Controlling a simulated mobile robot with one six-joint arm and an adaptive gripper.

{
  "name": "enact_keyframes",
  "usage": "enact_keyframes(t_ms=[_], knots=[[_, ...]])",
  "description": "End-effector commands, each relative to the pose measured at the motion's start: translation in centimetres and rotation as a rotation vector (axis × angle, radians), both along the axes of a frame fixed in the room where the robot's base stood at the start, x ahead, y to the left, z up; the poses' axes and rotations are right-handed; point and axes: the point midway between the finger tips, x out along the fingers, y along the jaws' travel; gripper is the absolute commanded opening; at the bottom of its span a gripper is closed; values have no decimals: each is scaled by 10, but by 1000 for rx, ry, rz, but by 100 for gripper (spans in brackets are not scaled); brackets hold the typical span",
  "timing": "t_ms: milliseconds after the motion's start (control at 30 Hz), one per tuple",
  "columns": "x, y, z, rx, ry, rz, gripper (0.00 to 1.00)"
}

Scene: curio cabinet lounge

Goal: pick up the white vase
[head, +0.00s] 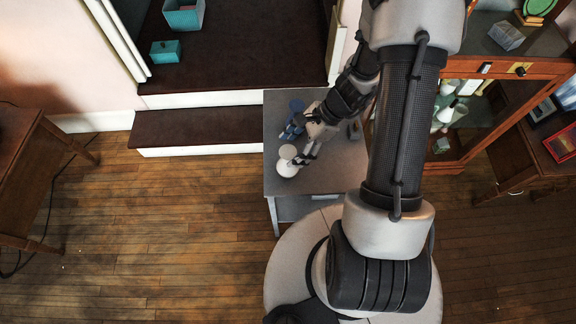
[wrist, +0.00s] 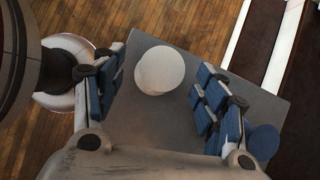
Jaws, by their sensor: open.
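The white vase (head: 287,161) stands near the left edge of a small grey table (head: 282,190). In the wrist view the vase (wrist: 160,70) appears as a pale round shape seen from above, framed between the two fingers. My gripper (head: 298,146) is open, with blue pads on its fingers, and reaches toward the vase from above. In the wrist view the gripper (wrist: 160,76) shows clear gaps on both sides of the vase. I cannot tell how far the fingertips are above it.
A blue round object (head: 296,105) stands on the table behind the vase; it also shows beside the right finger in the wrist view (wrist: 263,142). A dark step (head: 200,129) lies to the left, a glass cabinet (head: 480,80) to the right. Wooden floor is clear at front left.

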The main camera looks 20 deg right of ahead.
Motion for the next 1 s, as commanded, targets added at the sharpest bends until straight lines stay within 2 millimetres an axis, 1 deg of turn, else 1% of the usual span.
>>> enact_keyframes(t_ms=[33,100,267,367,500,600,700,900,1000], knots=[[0,5,-9,1,0,3,66],[1,9,-15,0,-1,1,66],[2,13,-21,0,-1,2,66],[3,20,-32,0,0,2,66],[5,31,-52,0,1,3,66],[6,37,-60,0,0,2,66],[7,39,-63,0,-2,1,66],[7,39,-62,0,-3,1,66],[7,40,-62,0,-2,1,59]])
